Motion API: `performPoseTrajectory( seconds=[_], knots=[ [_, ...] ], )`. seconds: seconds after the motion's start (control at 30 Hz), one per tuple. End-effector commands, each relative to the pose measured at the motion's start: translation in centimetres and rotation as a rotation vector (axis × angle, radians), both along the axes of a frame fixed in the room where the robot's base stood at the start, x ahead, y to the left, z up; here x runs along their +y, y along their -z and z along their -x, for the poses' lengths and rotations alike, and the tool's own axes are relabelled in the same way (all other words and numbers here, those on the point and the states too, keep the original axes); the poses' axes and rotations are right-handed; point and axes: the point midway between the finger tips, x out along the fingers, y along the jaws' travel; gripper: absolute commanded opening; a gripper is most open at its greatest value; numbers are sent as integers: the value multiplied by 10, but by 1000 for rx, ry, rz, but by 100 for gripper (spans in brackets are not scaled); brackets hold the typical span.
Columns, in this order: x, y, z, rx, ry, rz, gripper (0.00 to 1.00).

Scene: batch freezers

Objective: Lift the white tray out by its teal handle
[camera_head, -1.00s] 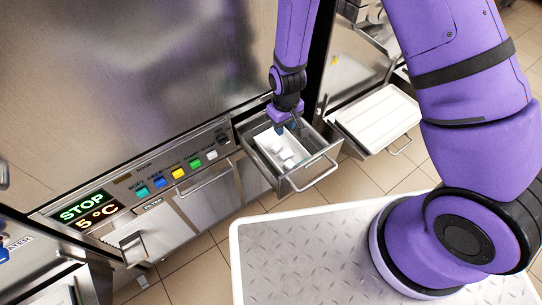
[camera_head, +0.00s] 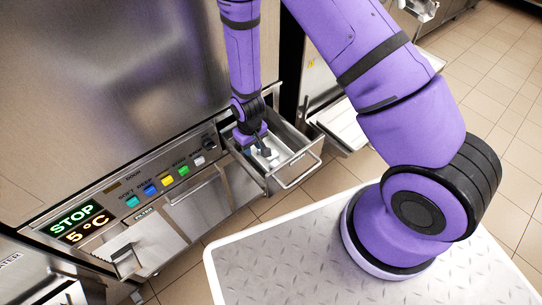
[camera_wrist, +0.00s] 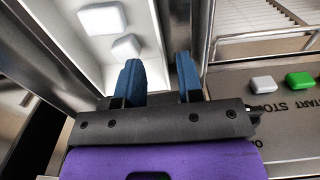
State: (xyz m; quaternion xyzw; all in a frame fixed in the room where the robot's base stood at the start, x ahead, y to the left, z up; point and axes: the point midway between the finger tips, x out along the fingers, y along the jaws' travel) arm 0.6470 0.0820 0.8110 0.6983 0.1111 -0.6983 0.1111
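The white tray (camera_head: 272,160) sits inside an open metal drawer (camera_head: 292,176) on the front of the freezer. Small white blocks lie in it. In the wrist view the white tray (camera_wrist: 93,48) fills the upper left, with two blocks showing. My gripper (camera_head: 262,152) points down into the drawer at its left side, close to the tray. In the wrist view my gripper (camera_wrist: 160,72) has its two blue fingers apart, near the tray's edge and the drawer wall. I see nothing held between them. The teal handle does not show clearly in either view; the gripper may hide it.
The freezer panel has coloured buttons (camera_head: 164,181) and a STOP display (camera_head: 78,217) left of the drawer. A white-topped shelf (camera_head: 343,126) juts out to the right. A diamond-plate platform (camera_head: 290,260) is in front. Tiled floor lies open at the right.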

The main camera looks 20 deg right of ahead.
Motion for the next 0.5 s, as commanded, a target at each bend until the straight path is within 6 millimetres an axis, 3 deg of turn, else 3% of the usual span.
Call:
performPoseTrajectory(
  seconds=[0.3,0.5],
  knots=[
    [1,37,3,2,0,1,34],
    [1,50,3,1,0,0,34]
  ],
)
